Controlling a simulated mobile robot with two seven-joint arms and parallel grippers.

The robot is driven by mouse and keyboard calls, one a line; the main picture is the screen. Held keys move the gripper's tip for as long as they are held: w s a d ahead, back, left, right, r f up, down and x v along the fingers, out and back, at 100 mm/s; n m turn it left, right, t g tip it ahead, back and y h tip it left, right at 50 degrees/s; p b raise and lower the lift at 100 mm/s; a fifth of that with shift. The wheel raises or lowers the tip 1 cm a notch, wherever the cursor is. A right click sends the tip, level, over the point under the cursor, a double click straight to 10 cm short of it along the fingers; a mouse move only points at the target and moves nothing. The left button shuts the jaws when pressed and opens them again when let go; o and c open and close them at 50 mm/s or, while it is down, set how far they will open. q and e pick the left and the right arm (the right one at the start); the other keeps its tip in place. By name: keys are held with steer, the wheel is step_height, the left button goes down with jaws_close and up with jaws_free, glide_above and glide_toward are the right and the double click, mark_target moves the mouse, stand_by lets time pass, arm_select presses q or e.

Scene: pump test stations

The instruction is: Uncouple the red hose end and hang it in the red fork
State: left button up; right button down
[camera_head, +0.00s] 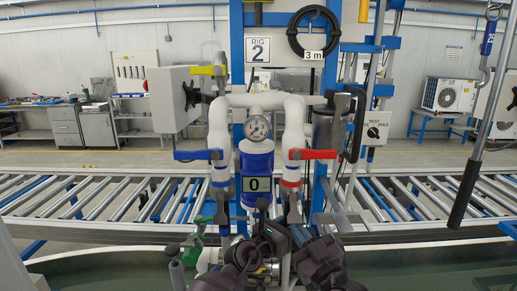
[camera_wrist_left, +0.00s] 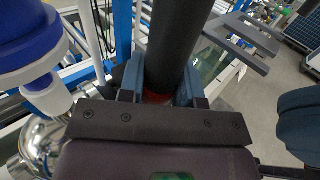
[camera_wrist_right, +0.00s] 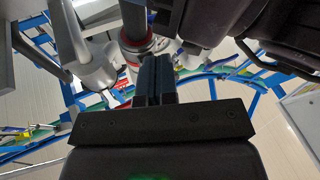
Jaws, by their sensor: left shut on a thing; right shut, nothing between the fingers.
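My left gripper (camera_wrist_left: 160,90) is shut on a thick black hose end (camera_wrist_left: 172,40) with a red band low between the fingers. In the head view this grip is largely hidden by my dark wrists. My right gripper (camera_wrist_right: 153,75) is shut and empty. Its fingertips are close to a silver coupling with red rings (camera_wrist_right: 138,45); I cannot tell whether they touch. My right gripper also shows in the head view (camera_head: 299,235), low in front of the rig. A grey two-pronged fork (camera_wrist_left: 240,40) stands right of the hose in the left wrist view; no red shows on it.
A blue pump (camera_head: 257,165) with a "0" plate stands between a blue-lever valve (camera_head: 197,155) and a red-lever valve (camera_head: 312,154). Roller conveyors (camera_head: 110,195) run behind. A dark-gripped handle (camera_head: 464,195) hangs at the right.

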mark_target(294, 208)
arm_select(q)
steer(key=shift+s+d, duration=0.2)
steer(key=shift+d, duration=0.05)
arm_select(e)
steer(key=shift+w+a+r, duration=0.4)
steer(key=shift+w+r, duration=0.25)
steer(key=shift+w, duration=0.15)
arm_select(q)
steer(key=shift+d, duration=0.1)
arm_select(e)
steer(key=shift+r, duration=0.15)
steer(key=shift+s+r, duration=0.35)
arm_select(q)
steer(key=shift+w+a, duration=0.25)
steer(key=shift+a, duration=0.1)
jaws_close()
arm_select(e)
steer(key=shift+w+a+f, duration=0.2)
steer(key=shift+w+a, duration=0.05)
steer(key=shift+a, duration=0.1)
arm_select(q)
steer(key=shift+s+d, duration=0.1)
steer(key=shift+d, duration=0.05)
arm_select(e)
steer(key=shift+s+d+f, duration=0.1)
steer(key=shift+s+d, duration=0.05)
steer(key=shift+d, duration=0.1)
